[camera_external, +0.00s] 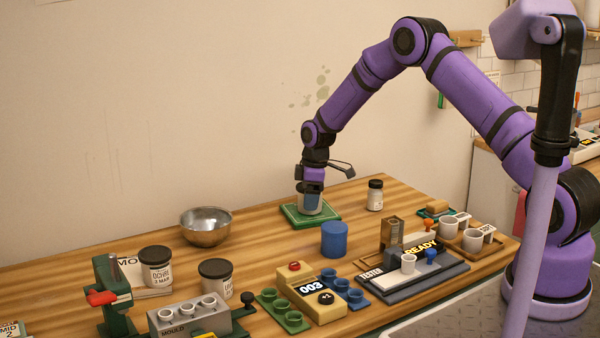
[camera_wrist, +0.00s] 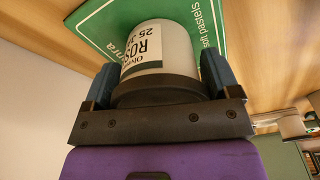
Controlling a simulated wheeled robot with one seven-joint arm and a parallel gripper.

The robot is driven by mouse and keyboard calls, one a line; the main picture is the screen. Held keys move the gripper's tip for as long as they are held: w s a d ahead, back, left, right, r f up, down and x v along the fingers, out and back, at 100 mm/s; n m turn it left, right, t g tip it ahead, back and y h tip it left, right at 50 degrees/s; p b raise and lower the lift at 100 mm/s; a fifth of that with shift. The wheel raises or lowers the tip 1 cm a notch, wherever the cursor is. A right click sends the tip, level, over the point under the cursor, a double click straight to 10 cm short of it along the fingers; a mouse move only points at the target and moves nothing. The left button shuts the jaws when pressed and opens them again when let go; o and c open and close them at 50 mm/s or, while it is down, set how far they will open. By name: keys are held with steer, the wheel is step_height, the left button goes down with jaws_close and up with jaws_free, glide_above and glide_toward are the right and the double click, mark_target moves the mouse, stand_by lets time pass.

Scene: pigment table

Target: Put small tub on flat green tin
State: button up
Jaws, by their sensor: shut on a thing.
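The small tub (camera_external: 309,205) is a pale, whitish tub with a dark lid and a white label. In the wrist view the tub (camera_wrist: 160,45) sits between the two blue fingers. My gripper (camera_external: 312,198) points down and is shut on the tub. The flat green tin (camera_external: 293,220) lies on the table near the wall, directly under the tub. The tin also shows behind the tub in the wrist view (camera_wrist: 110,27). The tub is over the tin's middle and looks upright. I cannot tell whether its base touches the tin.
A small jar with a dark lid (camera_external: 375,195) stands right of the tin. A blue cylinder (camera_external: 334,240) stands in front, and a metal bowl (camera_external: 206,227) at left. The tester (camera_external: 412,270), counter box (camera_external: 311,292) and two ochre-type jars (camera_external: 155,267) fill the front.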

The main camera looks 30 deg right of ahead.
steer(key=o, duration=0.9)
steer(key=shift+f, duration=0.1)
steer(key=r, duration=0.4)
steer(key=d+r, duration=0.1)
steer(key=r, duration=0.3)
steer(key=s+r, duration=0.1)
steer(key=r, duration=0.4)
steer(key=shift+d, duration=0.2)
steer(key=s+d+r+m+t+h, duration=0.1)
steer(key=s+d+r+m, duration=0.15)
steer(key=s+r, duration=0.85)
steer(key=s+d+r+m+t, duration=0.1)
steer(key=s+d+r+m, duration=0.15)
steer(key=s+r, duration=0.9)
steer(key=shift+s+d+r+m+t, duration=0.55)
steer(key=shift+s+m, duration=0.65)
steer(key=shift+s, duration=3.5)
steer(key=shift+s+d+r+m+t, duration=0.3)
steer(key=shift+s+d+r+m, duration=0.7)
steer(key=shift+s, duration=3.65)
steer(key=shift+s+d+r+m+t, duration=0.35)
steer(key=shift+s+m, duration=1.05)
steer(key=shift+s, duration=3.3)
steer(key=shift+a+r, duration=0.1)
